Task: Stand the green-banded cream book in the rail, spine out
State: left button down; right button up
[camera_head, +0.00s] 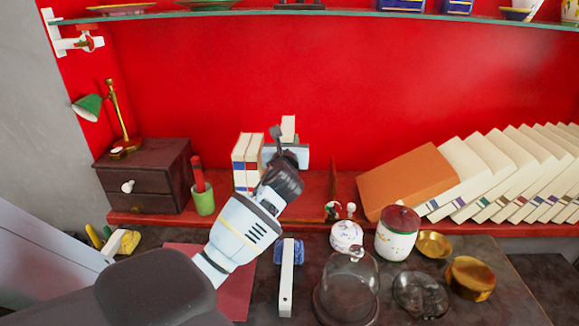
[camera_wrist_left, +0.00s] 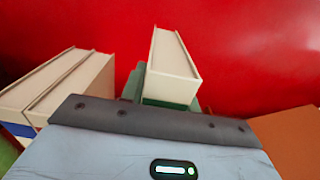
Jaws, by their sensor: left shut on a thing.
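The cream book (camera_head: 288,127) rises above my left gripper (camera_head: 287,155) in the head view, over the back shelf. In the left wrist view the book (camera_wrist_left: 173,68) stands between my shut fingers, with a dark green band low on its near face. Two cream books (camera_head: 246,160) with blue and red bands stand upright just left of my gripper. A thin brown upright (camera_head: 333,178) is to its right and may be an end of the rail. The rail's slot and the held book's lower end are hidden by my gripper and wrist. My right gripper is out of view.
Leaning cream books and an orange book (camera_head: 408,182) fill the shelf's right. A dark drawer box (camera_head: 146,175) and green cup (camera_head: 203,199) stand left. A glass dome (camera_head: 347,287), lidded jar (camera_head: 397,233) and brass pots crowd the front right. A glass shelf (camera_head: 330,15) hangs above.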

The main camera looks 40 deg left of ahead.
pick_arm(q)
notch_tip(320, 180, down, 5)
jog(key=shift+f+b, duration=0.15)
jog(key=shift+b, duration=0.4)
jog(key=shift+f, duration=0.1)
jog(key=c, duration=1.5)
grip_release()
jog(key=shift+f, duration=0.2)
jog(key=o, duration=0.5)
jog(key=shift+c, duration=0.2)
jog(key=v, duration=1.2)
jog(key=shift+r+p, duration=0.15)
jog(key=shift+p, duration=0.2)
